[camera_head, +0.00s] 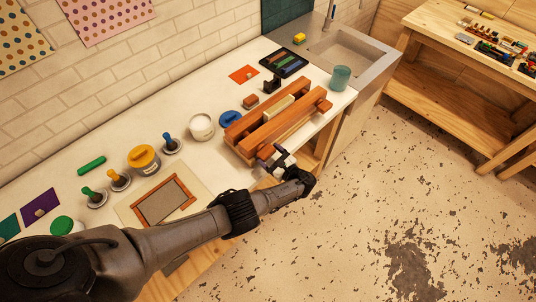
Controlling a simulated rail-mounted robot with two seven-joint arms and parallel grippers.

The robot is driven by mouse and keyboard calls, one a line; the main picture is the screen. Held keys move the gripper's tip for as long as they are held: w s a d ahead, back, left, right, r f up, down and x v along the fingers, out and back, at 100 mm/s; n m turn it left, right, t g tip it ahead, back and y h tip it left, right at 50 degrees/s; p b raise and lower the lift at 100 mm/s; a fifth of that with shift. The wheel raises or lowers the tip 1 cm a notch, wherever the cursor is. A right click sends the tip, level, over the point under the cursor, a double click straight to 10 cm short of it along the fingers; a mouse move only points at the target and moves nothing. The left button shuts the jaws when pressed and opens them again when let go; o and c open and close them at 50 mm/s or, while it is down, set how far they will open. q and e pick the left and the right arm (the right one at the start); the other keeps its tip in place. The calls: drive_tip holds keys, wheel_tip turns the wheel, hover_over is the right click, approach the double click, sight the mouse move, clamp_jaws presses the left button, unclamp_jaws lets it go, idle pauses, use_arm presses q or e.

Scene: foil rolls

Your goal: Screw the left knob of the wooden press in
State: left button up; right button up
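The wooden press (290,128) lies on the white worktop right of the picture's middle, with long orange-brown beams side by side. A knob (325,105) shows at the right end of its front beam. My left gripper (270,156) is at the left end of the front beam, where it covers the left knob. I cannot tell whether its fingers are open or closed around the knob. My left arm comes in from the lower left, across the front of the worktop. My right gripper is not in view.
A wood-framed screen (163,202), a yellow-lidded tub (144,158), a white pot (201,126) and several stamps stand to the left. A teal cup (340,78) and a sink (347,55) are beyond the press. Open floor lies to the right.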

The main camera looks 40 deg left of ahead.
use_arm(q)
drive_tip(key=shift+o, duration=0.8)
drive_tip(key=shift+d, duration=0.15)
drive_tip(key=shift+o, duration=0.7)
drive_tip(key=shift+a, duration=0.35)
drive_tip(key=s+d+b, duration=0.1)
drive_tip(key=d+b, duration=0.1)
drive_tip(key=d, duration=1.1)
drive_tip(key=shift+s+d, duration=0.15)
drive_tip(key=shift+d, duration=0.25)
